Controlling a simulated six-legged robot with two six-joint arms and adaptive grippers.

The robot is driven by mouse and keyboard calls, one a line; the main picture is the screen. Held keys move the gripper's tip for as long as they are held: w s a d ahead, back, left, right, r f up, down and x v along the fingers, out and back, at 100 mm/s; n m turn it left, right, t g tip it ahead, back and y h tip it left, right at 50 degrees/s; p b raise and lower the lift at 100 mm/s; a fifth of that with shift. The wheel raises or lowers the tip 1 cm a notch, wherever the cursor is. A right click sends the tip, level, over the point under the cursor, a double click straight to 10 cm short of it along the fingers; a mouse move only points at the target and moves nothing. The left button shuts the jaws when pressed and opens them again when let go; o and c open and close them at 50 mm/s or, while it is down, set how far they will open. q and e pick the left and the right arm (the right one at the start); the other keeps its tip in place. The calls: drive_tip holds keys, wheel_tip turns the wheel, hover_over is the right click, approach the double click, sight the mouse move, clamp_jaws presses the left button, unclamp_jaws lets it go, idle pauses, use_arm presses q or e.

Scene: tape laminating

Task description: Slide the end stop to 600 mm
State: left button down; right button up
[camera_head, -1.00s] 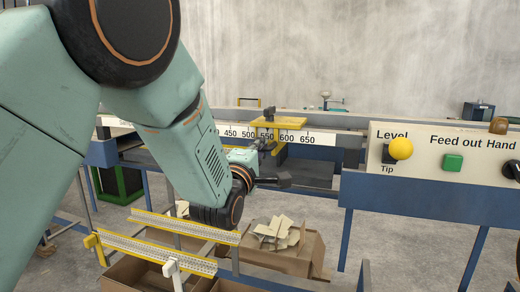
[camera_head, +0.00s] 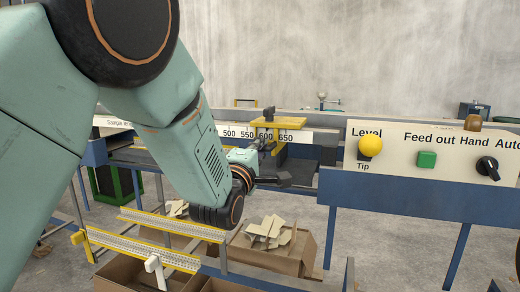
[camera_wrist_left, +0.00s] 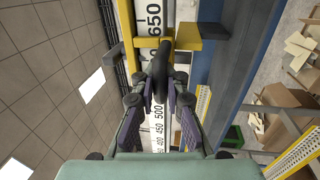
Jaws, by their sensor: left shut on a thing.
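The end stop (camera_head: 278,122) is a yellow piece straddling the white millimetre scale (camera_head: 297,136) in the head view. There it sits around the 600 and 650 labels. In the left wrist view its yellow bar (camera_wrist_left: 188,43) lies just short of the 650 label, and 600 is hidden. My left gripper (camera_wrist_left: 165,80) is shut on the black handle (camera_wrist_left: 178,78) of the end stop. In the head view the left gripper (camera_head: 266,146) is small and partly hidden by its own wrist. My right gripper is not in view.
A control panel (camera_head: 450,145) with a yellow knob (camera_head: 370,146) and green button (camera_head: 427,159) stands at right. Yellow rails (camera_head: 140,249) and a cardboard box of scraps (camera_head: 265,258) are below my left arm. Open floor shows at lower right.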

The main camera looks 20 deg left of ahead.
use_arm(q)
drive_tip(key=shift+s+d+f, duration=0.1)
drive_tip(key=shift+d+f, duration=0.1)
drive_tip(key=shift+f, duration=0.15)
drive_tip(key=c, duration=1.7)
unclamp_jaws()
drive_tip(key=shift+a, duration=0.35)
drive_tip(key=o, duration=0.3)
drive_tip(key=shift+s+r, duration=0.2)
drive_tip(key=shift+r, duration=0.05)
drive_tip(key=shift+w+d, duration=0.1)
drive_tip(key=shift+w, duration=0.1)
drive_tip(key=shift+s+f, duration=0.1)
drive_tip(key=shift+s, duration=0.2)
drive_tip(key=s+f, duration=0.1)
drive_tip(key=s, duration=1)
drive_tip(key=shift+s+f, duration=0.2)
drive_tip(key=shift+f, duration=0.2)
